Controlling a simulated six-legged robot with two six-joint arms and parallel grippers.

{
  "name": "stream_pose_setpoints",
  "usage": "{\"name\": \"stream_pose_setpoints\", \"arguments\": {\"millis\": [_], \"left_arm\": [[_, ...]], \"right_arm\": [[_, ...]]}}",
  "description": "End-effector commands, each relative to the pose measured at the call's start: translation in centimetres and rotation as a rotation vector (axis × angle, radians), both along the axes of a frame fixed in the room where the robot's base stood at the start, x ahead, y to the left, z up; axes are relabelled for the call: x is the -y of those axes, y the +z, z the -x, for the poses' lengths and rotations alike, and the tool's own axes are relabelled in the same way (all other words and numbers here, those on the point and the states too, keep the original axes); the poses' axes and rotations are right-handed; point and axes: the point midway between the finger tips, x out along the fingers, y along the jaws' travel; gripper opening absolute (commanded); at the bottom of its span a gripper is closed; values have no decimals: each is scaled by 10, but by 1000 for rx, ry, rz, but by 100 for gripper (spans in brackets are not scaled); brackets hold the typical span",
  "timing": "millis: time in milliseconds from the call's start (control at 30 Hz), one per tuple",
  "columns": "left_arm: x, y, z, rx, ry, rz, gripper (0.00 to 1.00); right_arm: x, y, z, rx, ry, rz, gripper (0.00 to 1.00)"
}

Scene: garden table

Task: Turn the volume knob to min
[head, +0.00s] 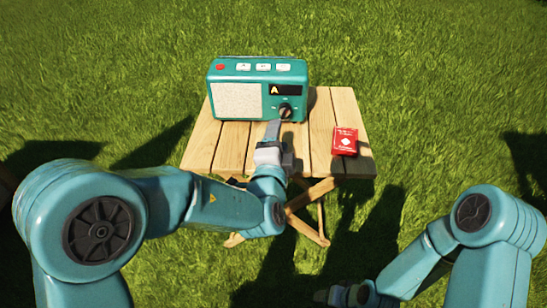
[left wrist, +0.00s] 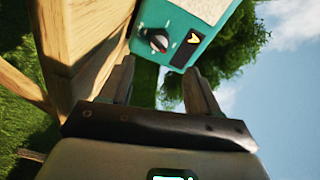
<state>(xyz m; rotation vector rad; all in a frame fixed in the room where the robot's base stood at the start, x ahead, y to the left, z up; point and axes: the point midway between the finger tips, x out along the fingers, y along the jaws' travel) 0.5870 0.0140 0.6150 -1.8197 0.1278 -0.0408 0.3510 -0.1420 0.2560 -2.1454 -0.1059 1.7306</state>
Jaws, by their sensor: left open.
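A teal radio (head: 258,90) stands upright at the back of the wooden table. In the left wrist view the knob (left wrist: 157,42) shows with a light pointer mark, beyond the fingers. My left gripper (head: 278,132) is in front of the knob, close to it. In the left wrist view its two fingers (left wrist: 159,84) are apart with nothing between them. My right gripper (head: 335,296) is low at the bottom, off the table, small and unclear.
The slatted wooden folding table (head: 232,140) stands on grass. A red box (head: 345,141) lies on its right side. The radio's top has a red button (head: 220,67) and several white buttons. The table's front left and middle slats are clear.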

Motion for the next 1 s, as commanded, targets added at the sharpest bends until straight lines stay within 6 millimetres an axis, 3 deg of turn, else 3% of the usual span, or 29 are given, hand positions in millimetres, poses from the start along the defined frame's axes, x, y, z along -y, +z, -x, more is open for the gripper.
{"name": "stream_pose_setpoints", "arguments": {"millis": [100,333,800,867,1000], "left_arm": [[-2,2,30,0,-3,-2,62],[-7,3,64,0,-1,0,62],[-9,0,70,-12,5,-3,62],[-14,-7,69,-50,16,-7,62],[-34,-46,70,-241,67,-24,62]], "right_arm": [[0,0,0,0,0,0,61],[0,0,0,0,0,0,61],[0,1,0,-1,0,0,61],[0,3,1,-2,1,0,61],[-1,11,3,-10,4,-2,61]]}}
